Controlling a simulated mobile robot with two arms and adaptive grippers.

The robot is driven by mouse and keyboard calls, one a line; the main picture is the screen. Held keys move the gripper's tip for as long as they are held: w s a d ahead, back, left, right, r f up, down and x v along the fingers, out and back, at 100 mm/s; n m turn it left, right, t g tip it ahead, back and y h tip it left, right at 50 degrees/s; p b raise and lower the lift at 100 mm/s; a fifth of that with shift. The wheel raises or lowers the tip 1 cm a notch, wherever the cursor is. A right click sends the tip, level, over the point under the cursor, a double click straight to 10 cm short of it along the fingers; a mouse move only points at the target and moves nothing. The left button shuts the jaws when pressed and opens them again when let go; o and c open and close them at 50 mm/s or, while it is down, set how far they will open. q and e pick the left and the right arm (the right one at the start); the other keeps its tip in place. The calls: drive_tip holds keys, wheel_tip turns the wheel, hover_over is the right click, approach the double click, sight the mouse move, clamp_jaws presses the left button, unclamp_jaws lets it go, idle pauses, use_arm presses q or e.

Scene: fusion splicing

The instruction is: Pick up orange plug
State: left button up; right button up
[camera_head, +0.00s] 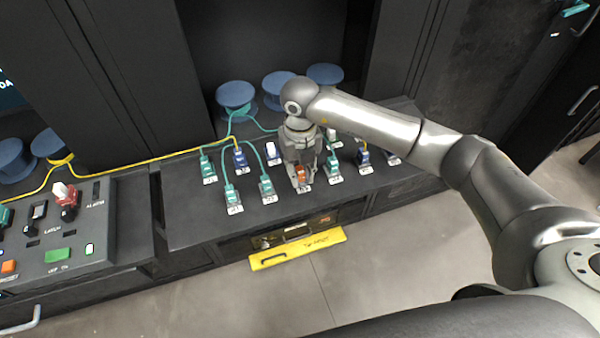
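The orange plug (300,174) stands in a small labelled holder on the dark bench, in the front row of plugs. My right gripper (302,172) points down right over it, with its fingers around or just beside the plug. The gripper body hides the plug's top, and I cannot tell whether the fingers touch it. My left gripper is not in view.
Teal plugs (266,187) and a blue plug (240,157) stand close by, some with cables. Blue spools (236,95) stand behind. A control panel (62,228) is at the left. A yellow drawer front (297,249) juts out below the bench.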

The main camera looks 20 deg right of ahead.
drive_tip(key=c, duration=0.3)
